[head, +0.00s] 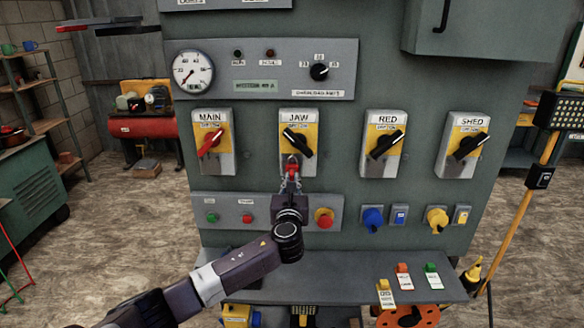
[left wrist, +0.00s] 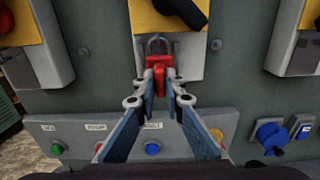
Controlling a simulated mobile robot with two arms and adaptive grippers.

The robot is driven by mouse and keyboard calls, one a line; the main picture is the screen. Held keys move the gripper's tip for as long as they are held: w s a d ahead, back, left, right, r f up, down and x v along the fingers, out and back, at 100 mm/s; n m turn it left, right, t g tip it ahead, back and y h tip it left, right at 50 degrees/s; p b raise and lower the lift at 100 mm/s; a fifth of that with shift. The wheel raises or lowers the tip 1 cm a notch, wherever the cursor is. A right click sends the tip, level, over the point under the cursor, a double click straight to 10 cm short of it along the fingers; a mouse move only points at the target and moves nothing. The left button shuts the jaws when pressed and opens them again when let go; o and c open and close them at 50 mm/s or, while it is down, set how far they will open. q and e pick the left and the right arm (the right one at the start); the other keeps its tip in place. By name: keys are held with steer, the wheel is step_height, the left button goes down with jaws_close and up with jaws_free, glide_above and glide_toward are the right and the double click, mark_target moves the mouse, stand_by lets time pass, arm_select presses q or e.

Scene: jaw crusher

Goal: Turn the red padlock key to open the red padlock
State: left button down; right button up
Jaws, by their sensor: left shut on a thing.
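The red padlock (head: 292,168) hangs under the JAW isolator switch (head: 298,142) on the grey-green panel. In the left wrist view its red body (left wrist: 158,62) hangs by a metal shackle (left wrist: 157,44) below the black handle. My left gripper (head: 291,182) is directly below the padlock, pointing up at it. Its fingers (left wrist: 158,88) are shut on a narrow red piece at the padlock's underside, which I take for the red padlock key (left wrist: 159,82). The fingers hide most of it. The shackle seems to be in place at the switch. My right gripper is not in view.
The MAIN (head: 211,141), RED (head: 383,143) and SHED (head: 467,145) switches flank the JAW one. A button strip (head: 230,216) with a red stop knob (head: 324,217) sits lower. A shelf (head: 330,284) with several tags juts out below.

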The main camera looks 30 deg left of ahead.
arm_select(q)
steer(key=shift+a+r, duration=0.1)
steer(key=shift+r, duration=0.1)
steer(key=shift+r+p, duration=0.15)
steer(key=shift+p, duration=0.25)
steer(key=shift+w+r+m+p, duration=0.1)
steer(key=shift+w+m+p, duration=0.05)
steer(key=shift+m+p, duration=1.6)
steer(key=shift+a+p, duration=0.1)
steer(key=shift+p, duration=0.2)
